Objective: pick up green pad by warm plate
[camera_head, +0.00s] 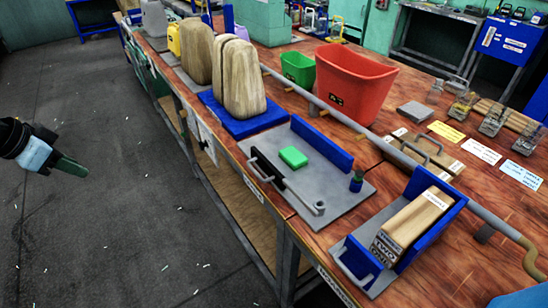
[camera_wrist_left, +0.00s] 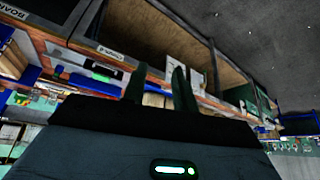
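The green pad (camera_head: 293,157) is a small rounded block lying flat on a grey plate (camera_head: 330,197) on the wooden bench. The plate has a blue wall along its back, a dark bar and a metal handle at its front. I cannot tell whether this is the warm plate. My left gripper (camera_head: 72,167) is far left of the bench, over the floor, well apart from the pad. Its two dark green fingers stand apart and empty in the left wrist view (camera_wrist_left: 159,72). My right gripper is not in view.
A wooden block (camera_head: 415,215) sits in a blue-walled fixture right of the plate. Wooden forms (camera_head: 244,80) stand on a blue base (camera_head: 245,123) behind. A red bin (camera_head: 352,82), a green bin (camera_head: 298,67) and a long grey rail (camera_head: 345,119) are farther back.

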